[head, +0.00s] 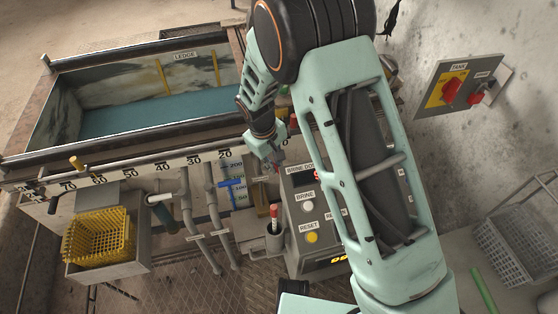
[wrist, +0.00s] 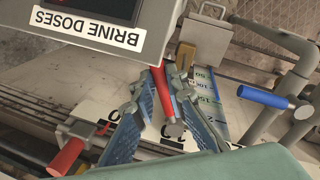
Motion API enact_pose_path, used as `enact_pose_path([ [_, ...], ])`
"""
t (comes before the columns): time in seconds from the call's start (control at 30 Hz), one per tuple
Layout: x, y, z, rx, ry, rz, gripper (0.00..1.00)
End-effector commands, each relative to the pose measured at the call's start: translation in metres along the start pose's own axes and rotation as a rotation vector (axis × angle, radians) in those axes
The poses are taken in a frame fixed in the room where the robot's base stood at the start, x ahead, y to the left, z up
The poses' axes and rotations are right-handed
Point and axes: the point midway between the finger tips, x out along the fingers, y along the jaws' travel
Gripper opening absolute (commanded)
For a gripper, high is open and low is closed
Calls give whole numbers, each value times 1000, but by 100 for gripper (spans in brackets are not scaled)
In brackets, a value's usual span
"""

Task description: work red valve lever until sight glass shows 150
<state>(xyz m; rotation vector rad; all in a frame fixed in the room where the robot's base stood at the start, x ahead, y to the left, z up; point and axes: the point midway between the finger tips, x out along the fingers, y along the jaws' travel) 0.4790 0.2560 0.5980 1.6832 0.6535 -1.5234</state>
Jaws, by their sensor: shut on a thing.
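The red valve lever (wrist: 163,92) lies between the two blue-padded fingers of my gripper (wrist: 168,78) in the wrist view, with its grey hub below. My gripper is shut on it. In the head view my gripper (head: 271,161) is at the tank's front wall, where a little red shows at the fingertips. The sight glass (head: 238,181) is a strip marked 200, 100 and 50 beside the pipes. It also shows in the wrist view (wrist: 206,92), partly behind my fingers. I cannot read its level.
A blue lever (head: 231,183) is on a pipe left of the sight glass. The BRINE DOSES control box (head: 304,232) stands close to the right of my gripper. Another red handle (wrist: 65,157) is at lower left in the wrist view. A yellow basket (head: 98,236) is at far left.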

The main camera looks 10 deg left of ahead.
Motion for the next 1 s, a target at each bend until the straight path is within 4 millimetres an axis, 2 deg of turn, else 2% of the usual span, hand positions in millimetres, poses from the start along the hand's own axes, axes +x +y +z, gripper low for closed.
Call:
enact_pose_path([
  [0.2, -4, -17, -4, 184, -37, 0, 0],
  [0.5, -7, -33, -9, 383, -77, 0, 0],
  [1.0, -8, -41, -14, 496, -98, -1, 0],
])
